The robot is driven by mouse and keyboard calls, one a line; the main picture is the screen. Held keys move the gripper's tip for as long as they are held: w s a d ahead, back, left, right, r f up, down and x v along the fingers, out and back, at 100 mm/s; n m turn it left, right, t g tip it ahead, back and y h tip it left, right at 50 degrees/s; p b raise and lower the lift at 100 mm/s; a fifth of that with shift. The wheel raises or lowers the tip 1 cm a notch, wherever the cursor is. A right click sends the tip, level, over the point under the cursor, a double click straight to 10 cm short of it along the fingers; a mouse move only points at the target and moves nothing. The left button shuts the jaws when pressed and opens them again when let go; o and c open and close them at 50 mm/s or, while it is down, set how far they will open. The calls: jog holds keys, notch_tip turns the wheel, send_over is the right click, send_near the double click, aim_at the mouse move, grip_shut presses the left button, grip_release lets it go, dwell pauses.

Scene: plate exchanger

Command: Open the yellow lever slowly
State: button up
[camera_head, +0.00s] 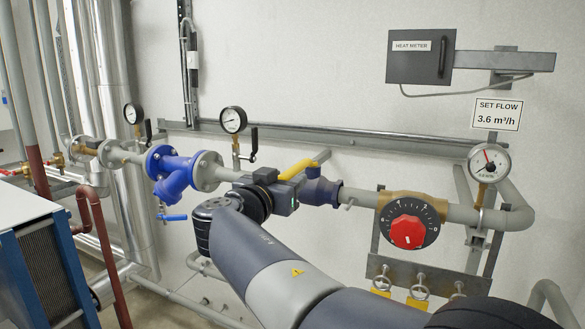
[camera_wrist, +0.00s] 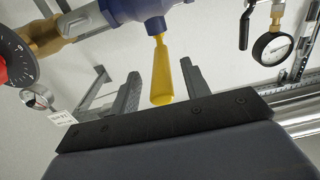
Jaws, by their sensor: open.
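The yellow lever (camera_head: 298,169) sticks out from a dark blue valve body (camera_head: 322,190) on the grey pipe, at the middle of the head view. In the wrist view the yellow lever (camera_wrist: 162,78) hangs down from the blue body (camera_wrist: 135,10). My gripper (camera_wrist: 159,70) is open, with one finger on each side of the lever. Gaps show between the lever and both fingers, so I see no grip on it. In the head view my gripper's body hides part of the pipe and of the valve.
A blue strainer (camera_head: 176,172) and another gauge (camera_head: 233,120) are to the left. A wall rail runs behind the pipe.

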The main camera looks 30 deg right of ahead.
aim_at(300, 169)
jog(key=shift+p+x, duration=0.45)
jog(key=shift+x, duration=1.25)
jog(key=shift+c, duration=0.6)
grip_shut()
